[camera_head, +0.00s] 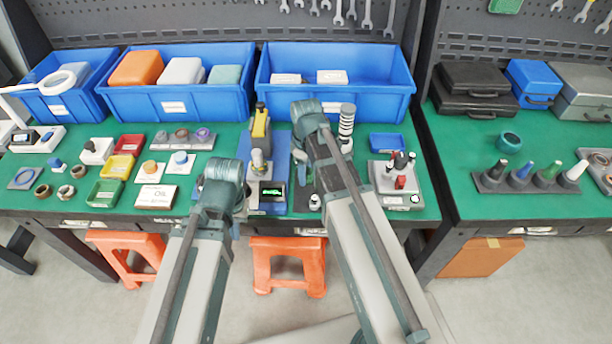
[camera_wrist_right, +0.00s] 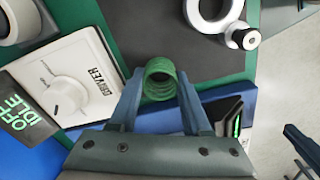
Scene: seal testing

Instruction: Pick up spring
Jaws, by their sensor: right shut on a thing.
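The spring (camera_wrist_right: 160,75) is a small green coil in the right wrist view. It sits between the two fingertips of my right gripper (camera_wrist_right: 158,92), which is shut on it. A dark surface lies behind the spring; I cannot tell how far below. In the head view my right arm reaches over the middle of the bench and hides most of its gripper and the spring. My left gripper (camera_head: 238,208) is at the bench's front edge, left of the device with the green display. Its fingers are mostly hidden by its own arm.
A white driver box (camera_wrist_right: 72,82) with a knob is left of the spring in the right wrist view. A white ring (camera_wrist_right: 210,12) is at upper right. In the head view, blue bins (camera_head: 180,105) line the back. A grey fixture (camera_head: 397,172) stands right of my right arm.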

